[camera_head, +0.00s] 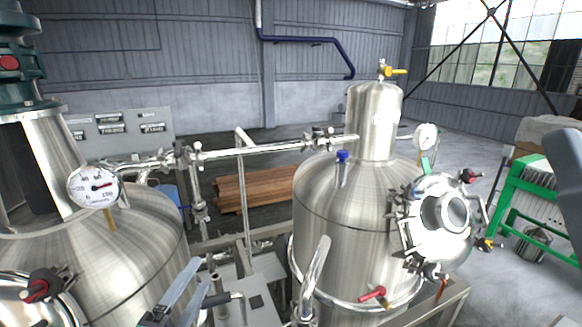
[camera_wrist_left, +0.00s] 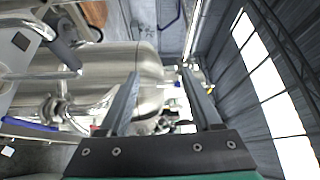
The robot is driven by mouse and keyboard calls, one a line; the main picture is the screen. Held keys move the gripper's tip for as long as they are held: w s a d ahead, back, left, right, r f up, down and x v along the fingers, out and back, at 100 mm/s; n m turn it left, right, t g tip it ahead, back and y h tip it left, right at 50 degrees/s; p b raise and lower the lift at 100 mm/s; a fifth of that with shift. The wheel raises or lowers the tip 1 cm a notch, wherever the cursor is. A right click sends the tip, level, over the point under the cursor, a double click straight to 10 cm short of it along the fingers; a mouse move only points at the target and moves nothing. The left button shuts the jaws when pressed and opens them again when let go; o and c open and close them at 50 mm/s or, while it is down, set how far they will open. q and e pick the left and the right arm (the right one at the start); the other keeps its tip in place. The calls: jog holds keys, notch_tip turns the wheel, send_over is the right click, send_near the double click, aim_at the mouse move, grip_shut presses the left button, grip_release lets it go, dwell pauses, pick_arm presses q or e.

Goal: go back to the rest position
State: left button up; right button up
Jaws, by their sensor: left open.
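My left gripper (camera_head: 202,279) comes in at the bottom of the head view, between the two steel tanks and in front of the pipework. In the left wrist view my left gripper (camera_wrist_left: 160,72) has its two dark fingers well apart, with nothing held between them. The right steel tank (camera_head: 335,215) stands to the right of the gripper and the left steel tank (camera_head: 130,255) to its left. A steel vessel (camera_wrist_left: 95,85) shows sideways behind the fingers in the wrist view.
A pressure gauge (camera_head: 94,186) and a red valve handle (camera_head: 36,291) are on the left tank. A red-handled valve (camera_head: 373,293) and a round flanged port (camera_head: 447,212) project from the right tank. A horizontal pipe (camera_head: 270,148) runs between the tanks. A green frame (camera_head: 510,200) stands at right.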

pick_arm(q)
jog(key=s+d+r+n+t+p, duration=0.1)
jog(key=s+r+n+t+p, duration=0.15)
jog(key=r, duration=1.45)
jog(key=s+r+n+t+p, duration=0.1)
jog(key=s+r+n+t, duration=0.6)
jog(key=s+r+n, duration=0.6)
notch_tip(320, 180, up, 5)
jog(key=shift+s+a+f+n+p, duration=0.1)
jog(key=shift+s+a+n+p, duration=0.3)
jog(key=shift+n, duration=0.85)
pick_arm(e)
notch_tip(320, 180, up, 6)
jog(key=shift+f, duration=0.2)
